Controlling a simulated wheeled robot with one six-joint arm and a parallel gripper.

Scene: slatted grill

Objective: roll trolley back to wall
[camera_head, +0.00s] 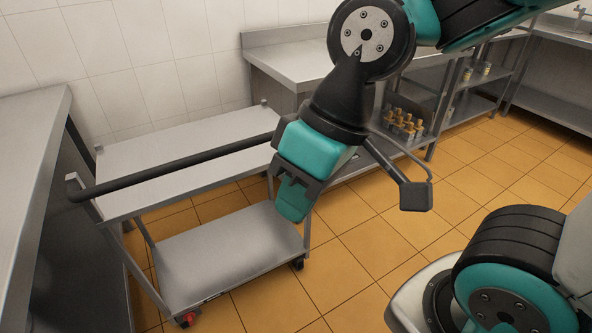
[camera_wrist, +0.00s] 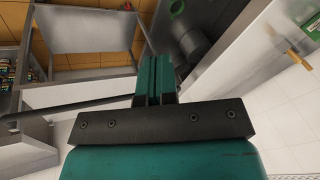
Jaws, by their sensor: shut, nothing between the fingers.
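The trolley (camera_head: 190,150) is a grey metal cart with two flat shelves, an upper one and a lower one (camera_head: 230,257). Its dark push bar (camera_head: 170,170) runs along the near side, above the upper shelf. The trolley stands close to the white tiled wall (camera_head: 150,60); I cannot tell if it touches it. My gripper (camera_head: 292,205) is shut and empty, pointing down at the right end of the bar. I cannot tell whether it touches the bar. In the wrist view my shut teal fingers (camera_wrist: 155,80) show beside the dark bar (camera_wrist: 70,108).
A steel counter (camera_head: 30,140) stands at the left. Another steel bench (camera_head: 290,62) lines the back wall, with several brown-topped bottles (camera_head: 404,122) on its lower shelf. A red caster part (camera_head: 187,319) shows at the trolley's near corner. Orange tiled floor (camera_head: 370,225) is open to the right.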

